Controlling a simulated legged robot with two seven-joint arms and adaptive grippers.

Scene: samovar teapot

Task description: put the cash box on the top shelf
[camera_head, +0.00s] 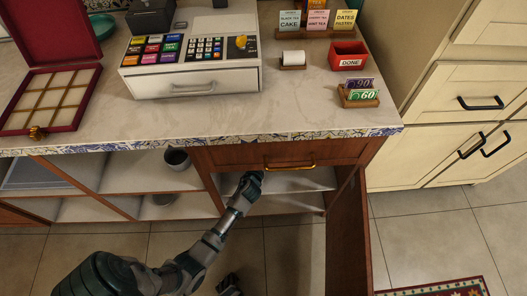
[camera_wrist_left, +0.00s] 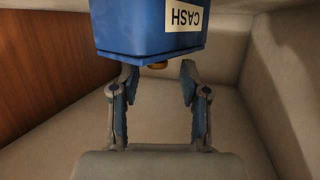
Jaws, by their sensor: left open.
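The blue cash box (camera_wrist_left: 150,28) with a white CASH label (camera_wrist_left: 184,16) shows at the top of the left wrist view, cut off by the frame edge. The label reads upside down there. My left gripper (camera_wrist_left: 158,70) is open, with its two fingers apart at the near edge of the box; I cannot tell whether they touch it. In the head view my left gripper (camera_head: 252,182) reaches into the open cabinet under the counter, below a wooden drawer (camera_head: 240,155). The box is hidden in the head view. A shelf (camera_head: 290,181) shows inside the cabinet.
An open wooden door (camera_head: 347,235) stands right of my left arm. The counter (camera_head: 280,110) above carries a cash register (camera_head: 190,60), a red DONE box (camera_head: 348,55) and card holders. Open shelves (camera_head: 120,177) with a dark cup (camera_head: 177,158) lie to the left.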

